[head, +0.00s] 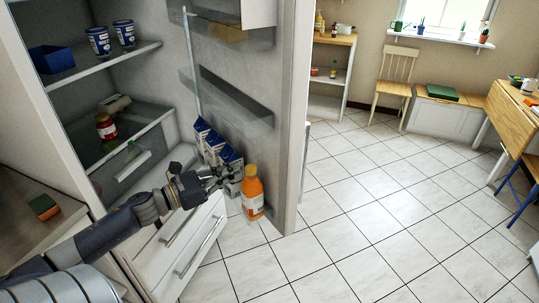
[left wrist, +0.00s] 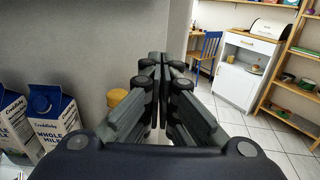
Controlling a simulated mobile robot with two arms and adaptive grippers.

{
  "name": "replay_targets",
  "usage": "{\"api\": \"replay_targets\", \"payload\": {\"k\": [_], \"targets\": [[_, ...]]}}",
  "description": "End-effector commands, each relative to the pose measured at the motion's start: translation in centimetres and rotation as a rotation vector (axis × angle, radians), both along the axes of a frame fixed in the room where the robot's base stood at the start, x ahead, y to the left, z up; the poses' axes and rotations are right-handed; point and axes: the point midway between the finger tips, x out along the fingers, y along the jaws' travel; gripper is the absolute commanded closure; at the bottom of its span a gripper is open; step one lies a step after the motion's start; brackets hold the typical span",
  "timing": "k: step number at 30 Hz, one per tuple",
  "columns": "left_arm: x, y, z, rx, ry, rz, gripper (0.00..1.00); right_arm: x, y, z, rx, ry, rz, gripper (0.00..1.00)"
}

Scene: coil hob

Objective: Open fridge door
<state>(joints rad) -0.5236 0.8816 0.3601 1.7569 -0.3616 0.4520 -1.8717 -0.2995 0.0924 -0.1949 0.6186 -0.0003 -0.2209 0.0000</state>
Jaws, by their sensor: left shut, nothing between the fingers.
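The fridge door (head: 240,55) stands wide open, its grey inner side and shelves facing me. Milk cartons (head: 215,148) and an orange bottle (head: 253,192) stand on the door's lower shelf. My left gripper (head: 226,176) is in front of these cartons, left of the bottle. In the left wrist view the gripper (left wrist: 160,62) is shut and empty, pointing along the door's inner face (left wrist: 90,45) near its free edge. The milk cartons (left wrist: 52,118) are at left there, and the bottle's cap (left wrist: 117,97) is partly hidden behind a finger. My right gripper is not in view.
The fridge interior (head: 90,85) holds two cups (head: 110,38), a blue box (head: 50,59) and a red-lidded jar (head: 106,126). Below are white drawers (head: 200,245) with bar handles. The tiled floor (head: 370,215) right of the door is clear; chair (head: 396,75) and table stand farther off.

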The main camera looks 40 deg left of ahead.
Motion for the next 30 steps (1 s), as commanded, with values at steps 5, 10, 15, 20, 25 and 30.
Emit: {"api": "replay_targets", "payload": {"k": [5, 10, 15, 20, 25, 30], "targets": [[2.3, -0.8, 0.3, -0.001, -0.003, 0.001, 1.00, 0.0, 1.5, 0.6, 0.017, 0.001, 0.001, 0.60], [4.4, -1.5, 0.3, -0.004, -0.002, 0.002, 1.00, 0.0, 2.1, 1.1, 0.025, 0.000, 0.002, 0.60], [6.4, -2.2, 0.3, -0.003, -0.001, 0.004, 1.00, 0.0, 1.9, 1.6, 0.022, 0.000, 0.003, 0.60], [8.3, -2.9, 0.3, -0.004, -0.002, 0.004, 1.00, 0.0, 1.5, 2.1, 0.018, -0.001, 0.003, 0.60], [10.1, -3.6, 0.3, -0.006, 0.000, 0.005, 1.00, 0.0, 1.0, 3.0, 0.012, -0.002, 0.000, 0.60], [11.4, -4.0, 0.1, -0.006, 0.002, 0.005, 1.00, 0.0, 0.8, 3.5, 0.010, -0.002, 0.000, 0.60]]}}
